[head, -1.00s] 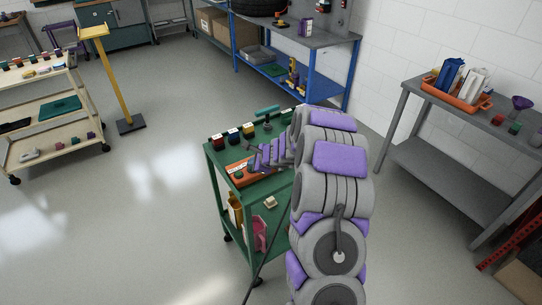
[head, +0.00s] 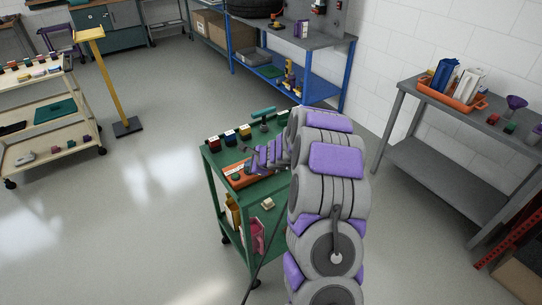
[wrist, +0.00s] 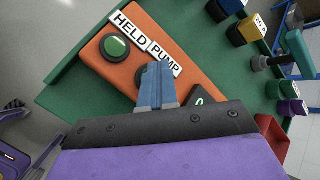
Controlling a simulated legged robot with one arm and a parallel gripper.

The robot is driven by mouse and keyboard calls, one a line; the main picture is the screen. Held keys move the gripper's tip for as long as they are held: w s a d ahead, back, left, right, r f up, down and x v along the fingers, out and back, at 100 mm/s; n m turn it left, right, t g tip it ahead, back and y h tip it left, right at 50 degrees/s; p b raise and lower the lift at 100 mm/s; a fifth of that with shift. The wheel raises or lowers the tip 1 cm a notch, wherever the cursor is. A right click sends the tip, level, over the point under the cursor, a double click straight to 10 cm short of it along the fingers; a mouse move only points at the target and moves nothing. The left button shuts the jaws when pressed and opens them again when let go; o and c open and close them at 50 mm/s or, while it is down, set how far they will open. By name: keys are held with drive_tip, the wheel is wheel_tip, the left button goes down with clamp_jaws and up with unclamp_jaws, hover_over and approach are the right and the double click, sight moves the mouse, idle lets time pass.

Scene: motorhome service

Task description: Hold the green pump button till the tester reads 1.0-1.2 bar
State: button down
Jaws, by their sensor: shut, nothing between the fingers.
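The orange tester box (wrist: 97,58) lies on the green cart top and also shows in the head view (head: 238,182). Its green button (wrist: 115,47) sits by a white label reading "HELD PUMP" (wrist: 146,40). A dark round part (wrist: 140,74) is partly hidden behind my fingers. A black display (wrist: 207,97) shows a green digit like 0; the rest is hidden by my gripper. My gripper (wrist: 158,70) is shut and empty, its blue-grey tips over the box, right of the green button and apart from it in the picture. I cannot tell whether the tips touch the box.
Several coloured blocks (head: 229,136) stand along the cart's back edge, beside a teal-handled item (head: 263,113). A grey bench with an orange tray (head: 452,92) is at right, a blue bench (head: 350,75) behind. A cream cart (head: 45,150) stands left.

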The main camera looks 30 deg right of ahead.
drive_tip(key=shift+r+p, duration=0.85)
drive_tip(key=shift+r, duration=0.05)
wheel_tip(320, 180, up, 5)
drive_tip(key=p, duration=0.4)
drive_tip(key=shift+p, duration=0.3)
